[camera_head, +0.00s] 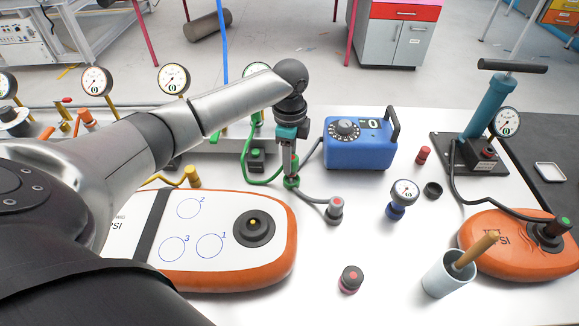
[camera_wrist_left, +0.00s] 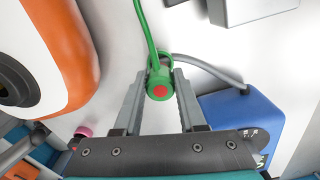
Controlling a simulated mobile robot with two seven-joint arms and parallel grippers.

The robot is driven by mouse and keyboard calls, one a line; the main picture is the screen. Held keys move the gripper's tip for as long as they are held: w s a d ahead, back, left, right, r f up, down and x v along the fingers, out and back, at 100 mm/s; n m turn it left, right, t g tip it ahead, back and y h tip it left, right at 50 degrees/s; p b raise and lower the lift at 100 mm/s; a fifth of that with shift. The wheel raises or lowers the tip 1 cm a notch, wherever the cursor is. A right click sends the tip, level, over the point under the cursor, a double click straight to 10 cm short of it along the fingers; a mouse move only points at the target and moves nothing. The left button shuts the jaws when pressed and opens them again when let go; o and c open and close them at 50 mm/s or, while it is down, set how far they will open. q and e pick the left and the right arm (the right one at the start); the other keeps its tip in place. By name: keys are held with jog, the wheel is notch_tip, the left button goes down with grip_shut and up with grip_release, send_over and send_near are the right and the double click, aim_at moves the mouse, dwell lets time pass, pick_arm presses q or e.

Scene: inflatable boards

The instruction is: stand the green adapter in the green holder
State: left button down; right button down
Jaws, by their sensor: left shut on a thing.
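The green adapter (camera_head: 291,182) is at the tips of my left gripper (camera_head: 290,172), low over the white table, left of the blue pump unit. In the left wrist view the adapter (camera_wrist_left: 159,84), with a red centre, sits between the two grey fingers (camera_wrist_left: 161,80), which are shut on it. A green hose runs from it. A small dark block with a green top (camera_head: 256,158), possibly the green holder, stands behind and left of the gripper, apart from the adapter. My right gripper is not in view.
The blue pump unit (camera_head: 358,145) stands close on the right. An orange-rimmed board (camera_head: 285,240) lies front left. A grey hose ends at a grey-and-red fitting (camera_head: 335,210). A cup (camera_head: 447,275) and a second orange board (camera_head: 490,262) are at right. The front middle is mostly clear.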

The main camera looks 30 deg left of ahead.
pick_arm(q)
jog(key=shift+f, duration=1.4)
jog(key=shift+f, duration=0.1)
jog(key=shift+c, duration=2.4)
grip_release()
notch_tip(320, 180, up, 12)
jog(key=shift+r+p, duration=0.15)
jog(key=shift+p, duration=0.9)
